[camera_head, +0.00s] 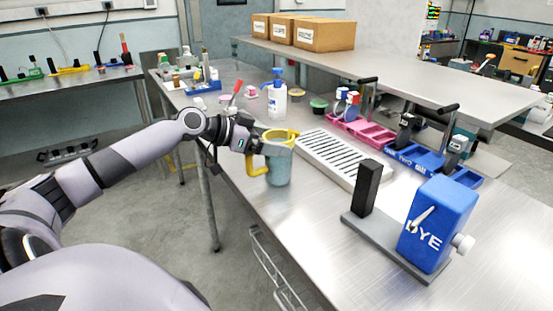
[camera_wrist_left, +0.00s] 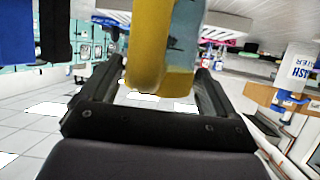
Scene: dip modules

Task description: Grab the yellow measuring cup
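The yellow measuring cup (camera_head: 279,167) stands upright near the table's left edge. It has a yellow rim and handle and a see-through blue-grey body. My left gripper (camera_head: 262,143) is at the upper handle side of the cup. In the left wrist view the yellow handle (camera_wrist_left: 148,50) lies between the two spread fingers of my left gripper (camera_wrist_left: 160,88), and the fingers look open around it. Whether a finger touches the cup is hard to tell. My right gripper is in neither view.
A white slotted rack (camera_head: 345,157) lies right of the cup. A blue dye dispenser (camera_head: 437,222) on a grey base with a black block stands at the front right. A blue-topped wash bottle (camera_head: 277,103) stands behind. Pink and blue trays (camera_head: 362,130) line the right side.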

